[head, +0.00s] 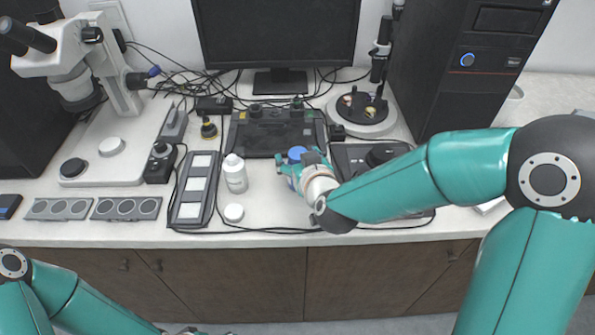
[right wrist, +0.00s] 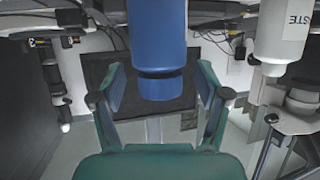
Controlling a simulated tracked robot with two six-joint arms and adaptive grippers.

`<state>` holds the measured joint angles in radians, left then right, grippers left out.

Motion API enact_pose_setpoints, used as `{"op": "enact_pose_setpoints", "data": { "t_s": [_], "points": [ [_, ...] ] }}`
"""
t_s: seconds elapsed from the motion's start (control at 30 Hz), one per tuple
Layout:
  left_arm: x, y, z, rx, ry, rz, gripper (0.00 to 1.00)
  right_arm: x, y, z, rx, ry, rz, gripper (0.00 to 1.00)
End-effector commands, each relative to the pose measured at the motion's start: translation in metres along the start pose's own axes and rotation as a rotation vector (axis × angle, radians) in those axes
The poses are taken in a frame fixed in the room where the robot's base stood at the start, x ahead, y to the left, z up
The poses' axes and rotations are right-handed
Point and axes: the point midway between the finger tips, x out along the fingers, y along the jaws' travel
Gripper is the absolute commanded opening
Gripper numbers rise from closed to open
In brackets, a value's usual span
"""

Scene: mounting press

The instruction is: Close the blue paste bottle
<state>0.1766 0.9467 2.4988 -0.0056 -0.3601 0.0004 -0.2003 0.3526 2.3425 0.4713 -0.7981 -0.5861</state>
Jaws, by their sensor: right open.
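The blue paste bottle (right wrist: 157,35) stands between the fingers of my right gripper (right wrist: 160,88) in the right wrist view, which shows the scene upside down. A darker blue cap (right wrist: 161,86) sits at the bottle's end, with a thin dark line between them; I cannot tell how tight it is. My fingers are open, one on each side, with gaps to the cap. In the head view, my right gripper (head: 294,168) hides most of the bottle, and only a blue top (head: 297,153) shows. My left gripper (head: 187,331) barely shows at the bottom edge.
A white paste bottle (head: 235,175) stands left of my right gripper, with a small white disc (head: 234,212) in front. A tray with white pads (head: 193,187) lies further left. A dark device (head: 276,133) is behind, and a black unit (head: 365,160) is to the right.

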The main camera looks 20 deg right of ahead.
Motion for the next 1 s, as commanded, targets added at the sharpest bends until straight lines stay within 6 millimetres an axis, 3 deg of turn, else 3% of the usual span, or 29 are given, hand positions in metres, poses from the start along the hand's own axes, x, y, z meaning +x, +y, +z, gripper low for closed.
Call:
{"op": "enact_pose_setpoints", "data": {
  "t_s": [0.43, 0.87, 1.0],
  "points": [
    [-0.0007, 0.0002, 0.0, 0.0, 0.0, 0.0, 0.97, 0.0073, 0.0004, 0.0002, 0.0, -0.001, 0.0, 0.76],
    [-0.0007, 0.0003, 0.0, 0.0, 0.0, 0.0, 0.97, 0.007, 0.0007, 0.0002, 0.001, -0.001, 0.001, 0.04],
    [-0.0008, 0.0003, 0.0, 0.0, 0.0, 0.0, 0.97, 0.0069, 0.0009, -0.0005, 0.001, 0.001, 0.001, 0.0]
  ]
}}
